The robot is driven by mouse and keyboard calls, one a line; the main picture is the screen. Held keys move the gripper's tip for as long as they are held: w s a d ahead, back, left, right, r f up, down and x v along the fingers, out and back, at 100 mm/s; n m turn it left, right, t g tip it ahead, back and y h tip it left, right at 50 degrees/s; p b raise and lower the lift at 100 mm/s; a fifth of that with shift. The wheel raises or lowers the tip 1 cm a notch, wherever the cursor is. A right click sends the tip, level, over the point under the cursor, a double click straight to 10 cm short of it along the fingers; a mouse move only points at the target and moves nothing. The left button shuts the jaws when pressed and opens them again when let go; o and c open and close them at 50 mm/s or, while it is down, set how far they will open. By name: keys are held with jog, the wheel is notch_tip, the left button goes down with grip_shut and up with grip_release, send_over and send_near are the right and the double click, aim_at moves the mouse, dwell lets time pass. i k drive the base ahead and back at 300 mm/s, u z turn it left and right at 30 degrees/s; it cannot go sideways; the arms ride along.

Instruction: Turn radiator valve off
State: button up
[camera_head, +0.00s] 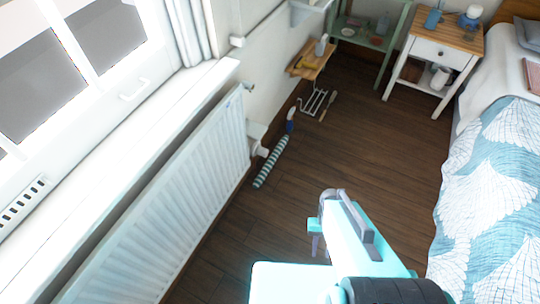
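A white ribbed radiator (170,215) hangs on the wall below the window sill at the left. At its far end, low by the wall, is a small white fitting (259,151) that looks like the radiator valve. Its details are too small to tell its setting. My gripper (317,240), grey at the end of my turquoise arm, is in the lower middle of the view, over the floor. It is to the right of the radiator and well apart from the fitting. Its fingers are mostly hidden by my arm, so its opening is unclear.
A striped roll (271,162) lies on the floor beside the fitting, with a blue-and-white item (290,121) and a wire rack (314,102) beyond. A bed (490,190) bounds the right side; a nightstand (437,53) stands behind. The dark wood floor (370,140) between is clear.

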aim_at(261, 151)
jog(key=z, duration=0.05)
jog(key=k, duration=1.05)
jog(key=u, duration=0.45)
jog(key=i, duration=1.05)
